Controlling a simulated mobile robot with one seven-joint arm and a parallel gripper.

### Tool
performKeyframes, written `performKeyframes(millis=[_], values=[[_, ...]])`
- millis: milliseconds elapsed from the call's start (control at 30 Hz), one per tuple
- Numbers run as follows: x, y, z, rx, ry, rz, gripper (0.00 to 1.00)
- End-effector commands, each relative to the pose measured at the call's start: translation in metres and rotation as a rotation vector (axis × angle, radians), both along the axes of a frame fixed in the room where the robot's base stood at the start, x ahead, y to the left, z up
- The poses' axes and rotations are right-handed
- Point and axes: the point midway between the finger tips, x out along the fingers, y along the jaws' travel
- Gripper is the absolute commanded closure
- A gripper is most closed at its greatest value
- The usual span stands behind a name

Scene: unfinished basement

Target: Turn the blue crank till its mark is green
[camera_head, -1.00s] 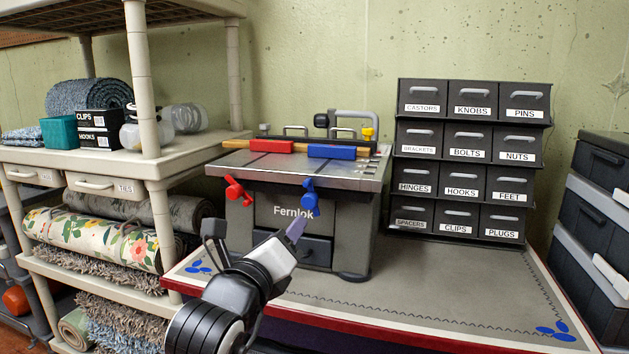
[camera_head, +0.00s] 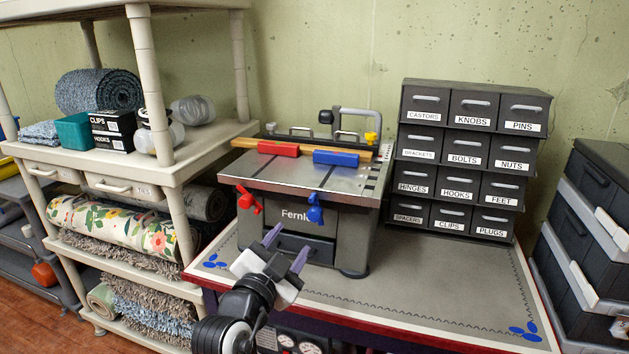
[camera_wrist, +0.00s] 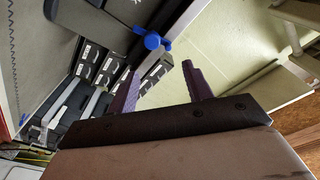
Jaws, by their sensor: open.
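The blue crank (camera_head: 315,208) is on the front of the grey Fernlok machine (camera_head: 345,235), right of a red crank (camera_head: 249,199). In the wrist view the blue crank (camera_wrist: 154,41) shows beyond the fingers, near the machine's edge. Its mark is too small to tell in either view. My gripper (camera_head: 286,240) is open and empty, in front of the machine and below and left of the blue crank, apart from it. In the wrist view its two purple fingers (camera_wrist: 160,80) stand apart with nothing between them.
The machine stands on a grey-topped bench (camera_head: 420,295) with a red edge. A labelled drawer cabinet (camera_head: 468,155) stands to its right. A beige shelf (camera_head: 180,158) with rugs and boxes is on the left. The bench front right is clear.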

Motion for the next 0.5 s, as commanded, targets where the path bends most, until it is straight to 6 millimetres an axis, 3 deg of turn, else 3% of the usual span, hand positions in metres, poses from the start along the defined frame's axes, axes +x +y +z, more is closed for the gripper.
performKeyframes(millis=[33, 200, 333, 500], values=[[-0.001, -0.001, 0.011, -0.135, 0.068, -0.008, 0.50], [-0.007, -0.001, 0.000, -0.491, 0.238, -0.014, 0.50], [-0.011, -0.001, -0.007, -0.629, 0.301, -0.010, 0.50], [-0.004, -0.004, -0.009, -0.671, 0.321, -0.011, 0.50]])
